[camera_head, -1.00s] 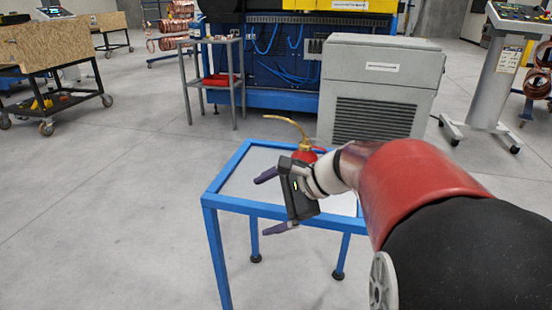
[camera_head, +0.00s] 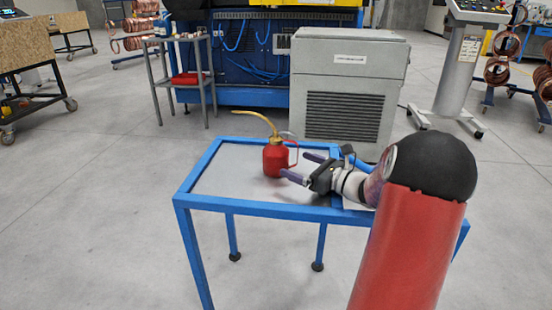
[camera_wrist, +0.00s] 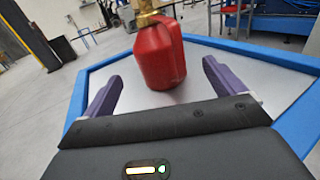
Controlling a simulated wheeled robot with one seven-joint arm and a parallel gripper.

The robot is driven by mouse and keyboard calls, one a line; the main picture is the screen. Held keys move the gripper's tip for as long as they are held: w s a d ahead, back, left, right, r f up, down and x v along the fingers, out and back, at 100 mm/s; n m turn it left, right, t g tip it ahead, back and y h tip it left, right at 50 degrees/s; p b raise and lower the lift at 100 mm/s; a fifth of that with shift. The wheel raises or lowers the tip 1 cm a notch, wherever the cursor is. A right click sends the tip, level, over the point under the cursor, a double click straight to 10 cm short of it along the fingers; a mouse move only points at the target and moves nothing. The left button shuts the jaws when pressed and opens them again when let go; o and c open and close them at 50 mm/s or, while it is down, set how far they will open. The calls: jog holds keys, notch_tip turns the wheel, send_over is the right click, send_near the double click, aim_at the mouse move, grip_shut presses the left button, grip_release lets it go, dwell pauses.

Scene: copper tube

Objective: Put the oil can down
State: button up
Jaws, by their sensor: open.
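The oil can (camera_head: 276,160) is red with a brass neck, a long curved spout and a side handle. It stands upright on the grey top of the blue-framed table (camera_head: 225,180). My gripper (camera_head: 300,167) is to the right of the can, with its purple fingers spread and nothing between them in the head view. In the wrist view the can (camera_wrist: 160,55) stands ahead of my gripper (camera_wrist: 158,80), beyond the open fingers. Its spout is cut off by the top edge there.
A grey cabinet (camera_head: 348,85) stands behind the table. A grey cart (camera_head: 180,75) with a red item on its shelf is behind to the left. A control stand (camera_head: 455,70) is at the right. The table top left of the can is bare.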

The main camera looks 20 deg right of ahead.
aim_at(287, 159)
jog(key=x, duration=0.7)
jog(key=shift+s+a+r, duration=0.1)
jog(key=shift+c, duration=0.2)
jog(key=c, duration=1.2)
jog(key=shift+c, duration=0.8)
jog(key=shift+r, duration=0.1)
jog(key=shift+r, duration=0.1)
